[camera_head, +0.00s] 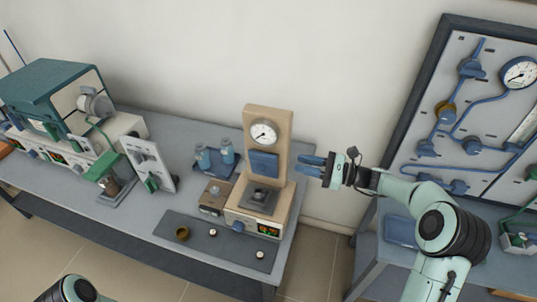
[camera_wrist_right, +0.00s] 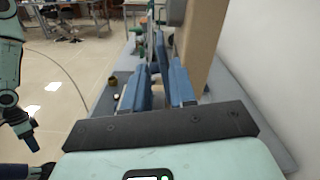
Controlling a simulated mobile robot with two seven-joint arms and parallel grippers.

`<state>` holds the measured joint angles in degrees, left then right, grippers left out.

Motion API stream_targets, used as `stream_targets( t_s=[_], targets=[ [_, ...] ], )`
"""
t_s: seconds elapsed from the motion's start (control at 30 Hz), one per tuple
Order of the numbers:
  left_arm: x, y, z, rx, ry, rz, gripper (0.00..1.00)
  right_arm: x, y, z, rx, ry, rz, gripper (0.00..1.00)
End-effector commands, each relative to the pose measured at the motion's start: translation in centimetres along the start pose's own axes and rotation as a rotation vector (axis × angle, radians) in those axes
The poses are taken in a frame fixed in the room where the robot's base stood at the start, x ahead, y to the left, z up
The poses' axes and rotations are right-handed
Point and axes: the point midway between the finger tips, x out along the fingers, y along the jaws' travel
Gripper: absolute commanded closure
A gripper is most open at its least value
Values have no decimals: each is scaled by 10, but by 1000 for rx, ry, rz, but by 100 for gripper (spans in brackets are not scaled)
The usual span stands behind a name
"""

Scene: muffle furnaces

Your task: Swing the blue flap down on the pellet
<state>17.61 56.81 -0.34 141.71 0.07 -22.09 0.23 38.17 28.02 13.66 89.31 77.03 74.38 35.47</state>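The blue flap (camera_head: 264,163) stands upright against the beige column (camera_head: 281,130) of the press, below its dial. A grey block (camera_head: 259,194) sits on the dark plate under the flap; I cannot make out the pellet itself. My right gripper (camera_head: 311,166) is just right of the column, level with the flap, its two blue fingers pointing left, apart and empty. In the right wrist view the fingers (camera_wrist_right: 160,88) are parted, with the beige column (camera_wrist_right: 204,45) ahead. My left arm shows at the bottom left of the head view; its blue fingertips (camera_wrist_right: 28,132) seem to show at the wrist view's left.
Blue-capped jars (camera_head: 215,156) stand left of the press. A dark mat (camera_head: 200,246) with small items lies in front. A furnace (camera_head: 60,105) and an upright white panel (camera_head: 148,163) stand further left. A gauge board (camera_head: 470,110) is at the right.

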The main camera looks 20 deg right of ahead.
Motion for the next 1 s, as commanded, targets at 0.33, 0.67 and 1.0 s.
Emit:
stream_targets(
  t_s=[0.33,0.67,1.0],
  targets=[
    [-15,8,-7,4,11,4,57,75,0,1,1,-2,4,74],
    [-22,12,-11,6,16,6,57,108,0,0,0,2,2,74],
    [-21,11,-10,6,16,6,57,109,0,-1,0,3,1,91]
  ],
)
